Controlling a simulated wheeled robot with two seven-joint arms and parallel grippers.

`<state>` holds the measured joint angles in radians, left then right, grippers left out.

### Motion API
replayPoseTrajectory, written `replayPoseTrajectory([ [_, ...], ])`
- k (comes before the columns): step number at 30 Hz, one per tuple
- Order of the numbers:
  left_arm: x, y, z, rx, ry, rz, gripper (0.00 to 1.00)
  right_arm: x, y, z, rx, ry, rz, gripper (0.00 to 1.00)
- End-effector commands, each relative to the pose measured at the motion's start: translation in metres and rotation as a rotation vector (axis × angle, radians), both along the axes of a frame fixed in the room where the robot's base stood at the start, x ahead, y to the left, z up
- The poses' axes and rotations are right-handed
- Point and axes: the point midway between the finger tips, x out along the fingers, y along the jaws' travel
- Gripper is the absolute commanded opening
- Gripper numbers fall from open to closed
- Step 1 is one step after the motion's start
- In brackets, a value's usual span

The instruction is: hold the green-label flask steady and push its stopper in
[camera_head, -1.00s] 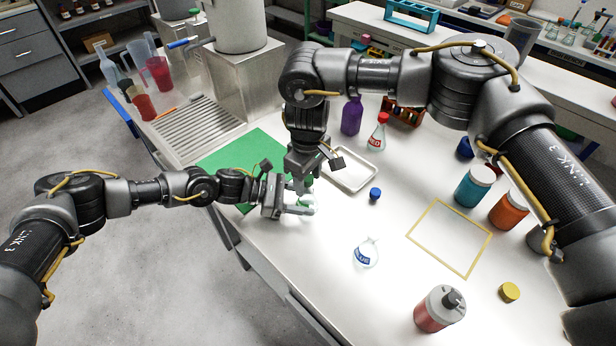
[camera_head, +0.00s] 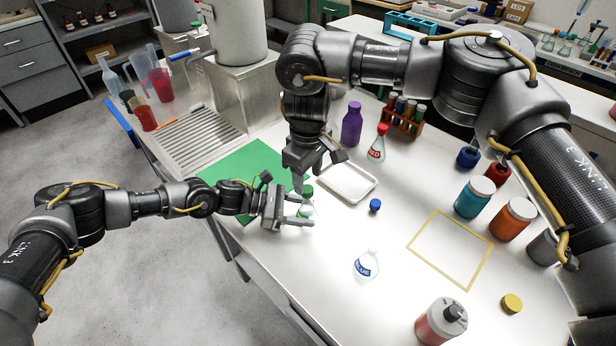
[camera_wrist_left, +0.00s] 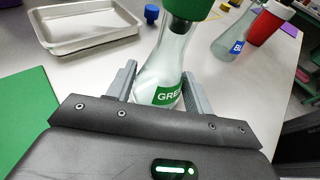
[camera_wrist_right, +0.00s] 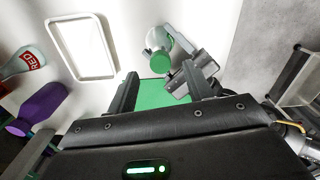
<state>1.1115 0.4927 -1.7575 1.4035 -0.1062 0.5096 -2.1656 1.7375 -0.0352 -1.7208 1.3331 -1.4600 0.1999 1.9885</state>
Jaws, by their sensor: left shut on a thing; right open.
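The green-label flask (camera_wrist_left: 168,72) is clear glass and stands on the white table by the green mat. My left gripper (camera_head: 300,211) is shut on its body from the left; the fingers lie on both sides of it in the left wrist view (camera_wrist_left: 156,90). The green stopper (camera_head: 307,190) sits in the flask's mouth, its dark lower part inside the neck; it also shows in the right wrist view (camera_wrist_right: 160,61). I cannot tell how deep it is. My right gripper (camera_head: 312,176) is open and empty, close above and beside the stopper.
A metal tray (camera_head: 349,196) lies just right of the flask. A blue stopper (camera_head: 375,205) and a blue-label flask (camera_head: 366,264) stand farther right. A red-label flask (camera_head: 377,147) and a purple bottle (camera_head: 351,124) are behind. The green mat (camera_head: 246,161) is left.

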Motion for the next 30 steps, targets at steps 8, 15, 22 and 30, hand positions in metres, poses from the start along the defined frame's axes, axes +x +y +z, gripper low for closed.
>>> replayPoseTrajectory([
  [8,0.0,0.0,0.0,0.0,0.0,0.0,0.71,0.0,0.0,0.0,0.0,0.0,0.0,0.51],
  [15,0.0,0.0,0.0,0.0,0.0,0.0,0.77,0.0,0.0,0.0,0.0,0.0,0.0,0.51],
  [22,0.001,0.014,0.004,0.001,-0.001,0.002,0.77,0.0,0.0,0.0,0.0,0.0,0.0,0.51],
  [30,0.001,0.067,0.02,0.001,-0.001,0.003,0.77,0.0,0.0,0.0,0.0,0.0,0.0,0.51],
])
